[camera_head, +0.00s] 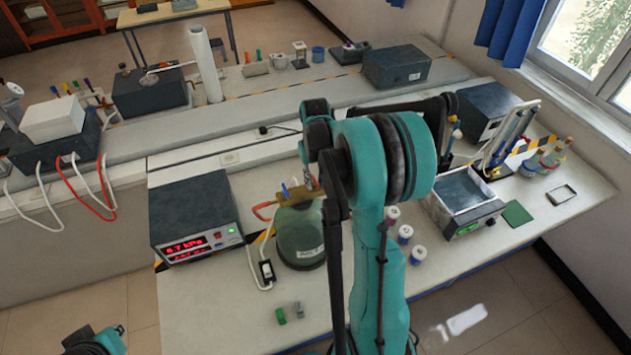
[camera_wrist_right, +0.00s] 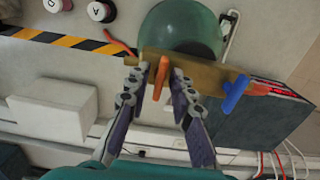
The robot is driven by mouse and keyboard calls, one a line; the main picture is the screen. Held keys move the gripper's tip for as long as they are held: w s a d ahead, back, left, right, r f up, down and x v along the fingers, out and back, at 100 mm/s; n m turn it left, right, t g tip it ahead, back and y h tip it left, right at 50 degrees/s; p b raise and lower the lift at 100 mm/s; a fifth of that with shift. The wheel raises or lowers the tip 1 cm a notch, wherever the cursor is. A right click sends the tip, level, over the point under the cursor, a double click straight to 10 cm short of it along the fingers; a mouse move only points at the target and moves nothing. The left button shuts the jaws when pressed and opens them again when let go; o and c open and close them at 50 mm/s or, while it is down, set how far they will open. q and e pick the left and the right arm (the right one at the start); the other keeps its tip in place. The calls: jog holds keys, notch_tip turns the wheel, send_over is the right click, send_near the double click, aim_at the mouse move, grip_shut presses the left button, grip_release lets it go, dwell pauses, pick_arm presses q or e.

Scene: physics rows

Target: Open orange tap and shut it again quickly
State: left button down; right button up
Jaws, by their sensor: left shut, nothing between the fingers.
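A green cylinder (camera_wrist_right: 180,28) carries a brass bar (camera_wrist_right: 195,63) on its top. The orange tap (camera_wrist_right: 160,78) is a short lever on this bar, pointing toward the wrist camera. My right gripper (camera_wrist_right: 160,84) is open, with one finger on each side of the orange tap and visible gaps to it. A blue tap (camera_wrist_right: 235,93) sits on the bar to the right. In the head view the cylinder (camera_head: 300,238) stands on the bench; my right arm covers the right gripper and part of the bar. My left gripper (camera_head: 95,342) shows only partly at the bottom left, empty.
A pressure meter (camera_head: 195,215) with a red display stands left of the cylinder. A white cable with a switch (camera_head: 266,270) lies between them. Small green and grey blocks (camera_head: 281,316) lie in front. Labelled jars (camera_head: 405,233) and a water bath (camera_head: 465,200) stand right of my arm.

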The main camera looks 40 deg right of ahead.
jog(key=shift+r, duration=0.15)
jog(key=shift+r+p, duration=0.35)
jog(key=shift+r, duration=0.1)
grip_shut()
